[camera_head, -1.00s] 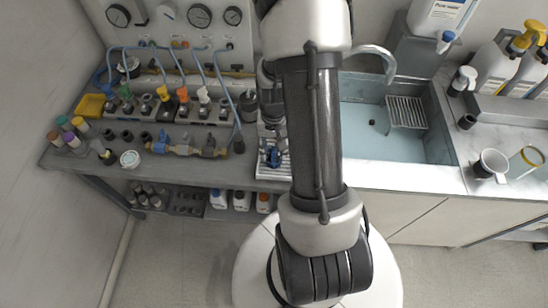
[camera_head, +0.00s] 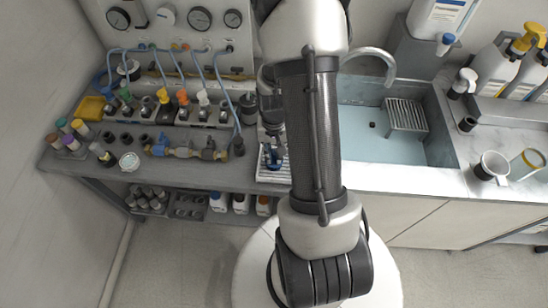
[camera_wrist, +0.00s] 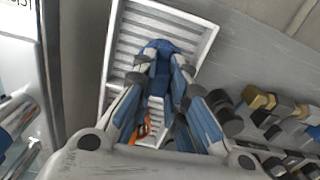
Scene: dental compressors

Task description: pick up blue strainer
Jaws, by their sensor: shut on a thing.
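The blue strainer (camera_wrist: 157,49) shows in the wrist view as a blue piece between my fingertips. My gripper (camera_wrist: 160,70) is shut on it, with one finger on each side. A white slatted rack (camera_wrist: 195,50) lies behind and below it. In the head view the blue piece (camera_head: 271,158) shows over the white rack (camera_head: 268,177), left of my arm. My gripper is small and partly hidden there. I cannot tell whether the strainer touches the rack.
A bench with valves and blue hoses (camera_head: 190,110) stands left of the rack. A sink (camera_head: 390,130) lies right of my arm. A small orange thing (camera_wrist: 142,130) shows between my fingers.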

